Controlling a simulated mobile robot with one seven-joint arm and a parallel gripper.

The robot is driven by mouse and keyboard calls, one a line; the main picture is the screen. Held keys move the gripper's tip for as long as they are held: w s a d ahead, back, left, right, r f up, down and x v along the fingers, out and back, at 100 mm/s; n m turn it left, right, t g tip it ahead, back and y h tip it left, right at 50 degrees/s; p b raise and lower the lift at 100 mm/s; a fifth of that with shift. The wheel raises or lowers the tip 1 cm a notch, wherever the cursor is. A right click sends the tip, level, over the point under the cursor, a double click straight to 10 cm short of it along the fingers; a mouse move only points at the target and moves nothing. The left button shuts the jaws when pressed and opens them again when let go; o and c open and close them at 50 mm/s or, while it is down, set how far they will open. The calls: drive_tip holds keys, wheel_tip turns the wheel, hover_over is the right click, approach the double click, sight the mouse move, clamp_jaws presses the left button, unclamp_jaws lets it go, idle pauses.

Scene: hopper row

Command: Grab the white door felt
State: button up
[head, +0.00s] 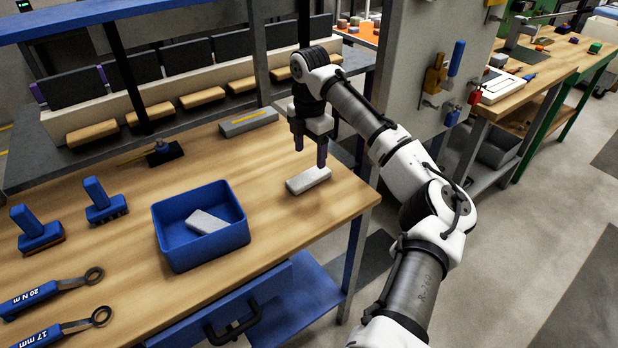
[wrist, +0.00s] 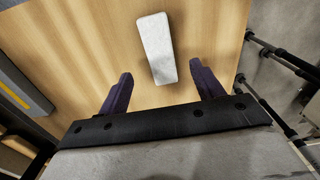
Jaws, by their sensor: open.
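A whitish felt block (head: 308,180) lies flat on the wooden bench top near its right edge. In the wrist view the white felt (wrist: 156,48) lies ahead of the fingertips, roughly centred between them. My gripper (head: 310,157) is above the block, pointing down. In the wrist view its two dark fingers (wrist: 163,80) are apart with nothing between them. Another light block (head: 207,221) lies in the blue bin (head: 163,241) to the left.
A grey block with a yellow stripe (head: 248,122) lies behind my gripper. Two blue-handled tools (head: 104,201) and two wrenches (head: 50,293) lie at the left. Bare wood lies between bin and felt.

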sight(309, 175)
drive_tip(key=shift+s+a+f+p, duration=0.1)
drive_tip(key=shift+f+p, duration=0.6)
drive_tip(key=shift+f, duration=2.75)
drive_tip(key=c, duration=1.1)
drive_tip(key=shift+o, duration=0.2)
drive_tip(key=shift+r, duration=0.1)
